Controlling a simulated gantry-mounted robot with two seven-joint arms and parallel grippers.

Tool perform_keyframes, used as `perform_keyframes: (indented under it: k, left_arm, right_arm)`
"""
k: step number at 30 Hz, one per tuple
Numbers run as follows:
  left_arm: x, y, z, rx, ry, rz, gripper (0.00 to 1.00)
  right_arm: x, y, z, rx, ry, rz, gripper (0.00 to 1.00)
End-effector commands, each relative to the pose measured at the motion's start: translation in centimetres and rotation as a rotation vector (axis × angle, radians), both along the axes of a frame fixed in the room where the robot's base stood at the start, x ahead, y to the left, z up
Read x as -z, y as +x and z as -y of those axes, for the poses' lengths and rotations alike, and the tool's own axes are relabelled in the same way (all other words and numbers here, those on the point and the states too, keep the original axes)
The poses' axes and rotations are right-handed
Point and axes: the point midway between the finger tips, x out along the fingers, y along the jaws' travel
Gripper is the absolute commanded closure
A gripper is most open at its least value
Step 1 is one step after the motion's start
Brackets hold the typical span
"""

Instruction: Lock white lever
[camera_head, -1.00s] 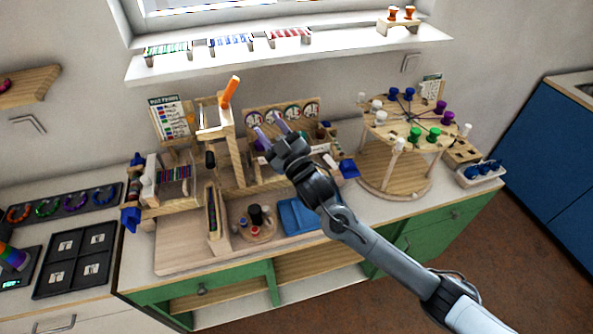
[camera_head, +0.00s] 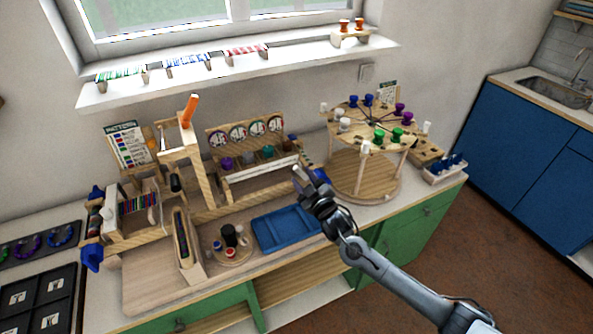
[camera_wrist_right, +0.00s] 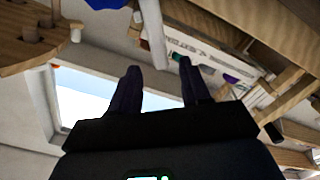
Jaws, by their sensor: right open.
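My right gripper (camera_head: 307,178) is in the air, in front of the gap between the carousel and the row of bins. In the right wrist view its two dark fingers (camera_wrist_right: 160,80) are apart with nothing between them. A pale post (camera_wrist_right: 152,35) shows just beyond them. My left gripper is not in view.
A wooden frame with an orange handle (camera_head: 189,110) stands left of the bin rack (camera_head: 258,172). A blue tray (camera_head: 287,229) lies in front. A white-sided holder with blue pieces (camera_head: 446,170) sits at the right. A shelf (camera_head: 240,75) runs behind.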

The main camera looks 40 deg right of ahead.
Motion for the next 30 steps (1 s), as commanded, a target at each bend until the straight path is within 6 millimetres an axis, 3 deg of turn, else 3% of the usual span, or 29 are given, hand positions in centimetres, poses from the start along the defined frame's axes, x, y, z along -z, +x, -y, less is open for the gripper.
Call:
perform_keyframes:
  k: [3,10,24,30]
  left_arm:
    - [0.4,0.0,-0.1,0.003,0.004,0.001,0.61]
    - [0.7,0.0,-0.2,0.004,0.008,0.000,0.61]
    - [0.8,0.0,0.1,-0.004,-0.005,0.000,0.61]
    - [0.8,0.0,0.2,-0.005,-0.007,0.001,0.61]
  right_arm:
    - [0.0,1.9,0.4,0.001,0.001,0.002,0.53]
    - [0.1,4.3,0.9,0.000,0.000,0.000,0.53]
    - [0.0,5.1,1.1,-0.001,0.000,-0.001,0.53]
    - [0.0,5.1,1.1,-0.001,0.000,-0.001,0.84]
